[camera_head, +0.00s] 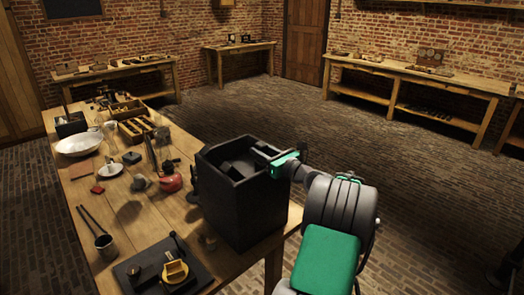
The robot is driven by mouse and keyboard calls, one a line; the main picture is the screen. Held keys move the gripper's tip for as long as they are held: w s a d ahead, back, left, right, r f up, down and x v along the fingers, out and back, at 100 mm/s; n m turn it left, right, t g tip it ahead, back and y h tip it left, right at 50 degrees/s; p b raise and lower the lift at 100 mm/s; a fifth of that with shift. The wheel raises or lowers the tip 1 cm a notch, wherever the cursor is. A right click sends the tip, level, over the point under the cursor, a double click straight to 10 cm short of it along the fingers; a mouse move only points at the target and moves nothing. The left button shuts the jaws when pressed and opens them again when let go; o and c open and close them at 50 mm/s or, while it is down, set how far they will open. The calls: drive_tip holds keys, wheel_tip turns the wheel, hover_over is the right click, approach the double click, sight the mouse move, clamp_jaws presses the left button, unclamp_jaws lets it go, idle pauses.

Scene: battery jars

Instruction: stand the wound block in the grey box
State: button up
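A tall, dark grey open box (238,208) stands at the right front corner of the wooden table. My gripper (260,152) reaches from the right over the box's right rim, with its fingers at the box's opening. The fingers are small and dark here, so I cannot tell whether they are open or shut on something. Dark shapes (238,167) show inside the box, and I cannot tell what they are. I cannot pick out the wound block with certainty. A yellow piece (176,271) sits on a black base at the front of the table.
The wooden table (150,215) is crowded: a white bowl (79,144), a red object (171,183), a cup holding rods (105,244) and a divided wooden tray (137,129). Brick floor (310,125) lies clear behind and right of the box. Other benches line the walls.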

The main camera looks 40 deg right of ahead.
drive_tip(key=o, duration=0.3)
drive_tip(key=shift+r, duration=0.1)
drive_tip(key=shift+s, duration=0.15)
drive_tip(key=s+b, duration=0.1)
drive_tip(key=s, duration=1)
drive_tip(key=shift+s+a+r, duration=0.1)
drive_tip(key=shift+s, duration=0.25)
